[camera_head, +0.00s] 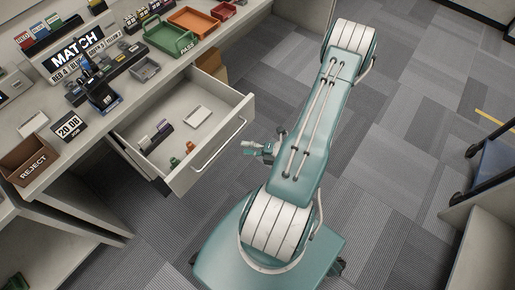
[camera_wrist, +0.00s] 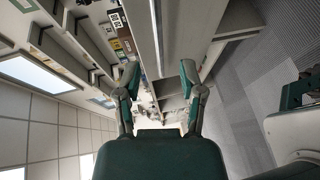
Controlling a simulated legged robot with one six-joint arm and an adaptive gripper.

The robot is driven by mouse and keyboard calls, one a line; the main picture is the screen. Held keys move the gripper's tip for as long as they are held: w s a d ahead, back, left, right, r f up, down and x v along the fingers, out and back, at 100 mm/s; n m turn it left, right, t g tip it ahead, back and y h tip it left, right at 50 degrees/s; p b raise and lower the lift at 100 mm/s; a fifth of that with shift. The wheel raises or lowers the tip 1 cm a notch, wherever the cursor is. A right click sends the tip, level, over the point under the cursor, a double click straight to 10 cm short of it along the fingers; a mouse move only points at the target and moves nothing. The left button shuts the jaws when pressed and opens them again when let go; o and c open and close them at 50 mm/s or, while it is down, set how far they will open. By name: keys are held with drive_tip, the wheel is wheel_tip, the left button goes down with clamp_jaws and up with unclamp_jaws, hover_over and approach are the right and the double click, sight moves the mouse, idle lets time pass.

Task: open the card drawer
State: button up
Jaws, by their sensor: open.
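A white drawer (camera_head: 212,150) stands pulled out from under the desk in the head view, with a long bar handle (camera_head: 220,143) across its front. I cannot read a label that marks it as the card drawer. Inside lie a pale card-like piece, a dark holder and small orange and green pieces. My gripper (camera_wrist: 160,80) is open and empty in the wrist view, its two fingers well apart. In the head view its tip (camera_head: 257,149) shows just right of the handle, apart from it, partly hidden behind my arm.
The desk top holds a MATCH sign (camera_head: 78,50), a green PASS tray (camera_head: 171,38), an orange tray (camera_head: 193,20) and a brown REJECT box (camera_head: 28,161). A blue cart (camera_head: 492,165) stands at the right. The carpet between is clear.

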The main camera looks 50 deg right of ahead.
drive_tip(key=v, duration=0.3)
drive_tip(key=shift+s+d, duration=0.1)
drive_tip(key=shift+s, duration=0.1)
drive_tip(key=shift+r, duration=0.1)
idle(0.3)
drive_tip(key=w+a+r+n+g+y, duration=0.1)
drive_tip(key=w+a+r+n+g, duration=0.1)
drive_tip(key=a+r+n+g, duration=0.5)
drive_tip(key=w+r+n+g, duration=0.2)
drive_tip(key=r+n, duration=0.3)
drive_tip(key=n, duration=0.6)
drive_tip(key=w+a+r+n+g+y, duration=0.1)
drive_tip(key=w+a+r+n+g, duration=0.1)
drive_tip(key=a+r+n+g, duration=0.5)
drive_tip(key=s+a+r+n+t+h, duration=0.1)
drive_tip(key=a+r+n+t+h, duration=0.2)
drive_tip(key=r+n, duration=0.5)
drive_tip(key=s+a+r+n+t+h, duration=0.2)
drive_tip(key=r+n, duration=0.6)
drive_tip(key=n, duration=0.9)
drive_tip(key=a+t+h, duration=0.1)
drive_tip(key=t+h, duration=0.1)
drive_tip(key=h, duration=0.1)
drive_tip(key=shift+s+a+r+h, duration=0.15)
drive_tip(key=shift+s+r+h, duration=0.15)
drive_tip(key=shift+h, duration=0.1)
